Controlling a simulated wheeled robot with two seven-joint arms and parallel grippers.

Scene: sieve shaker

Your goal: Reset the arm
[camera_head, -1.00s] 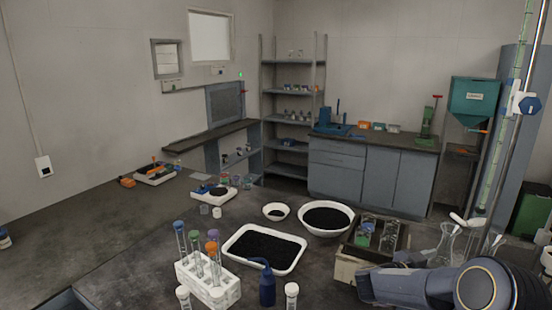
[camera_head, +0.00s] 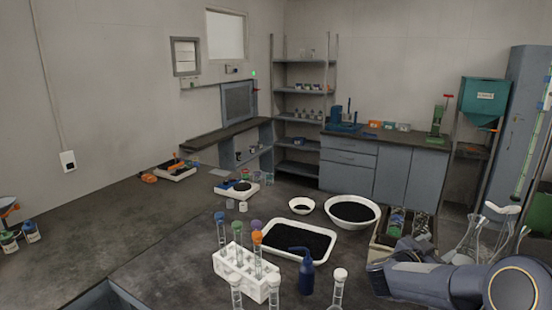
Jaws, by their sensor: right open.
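My right gripper (camera_head: 381,268) is at the lower right of the head view, at the end of my arm that comes in from the right. It is open, and I see nothing between its fingers. It is close to the near side of a box with bottles (camera_head: 425,246) and hides part of it. I cannot tell whether it touches the box. My left gripper is not in view.
A white test tube rack (camera_head: 246,277), a blue bottle (camera_head: 306,272) and a tray of black grains (camera_head: 325,249) stand left of the gripper. A bowl of black grains (camera_head: 353,224) lies behind. Glass flasks (camera_head: 470,242) stand at right. The left table is mostly clear.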

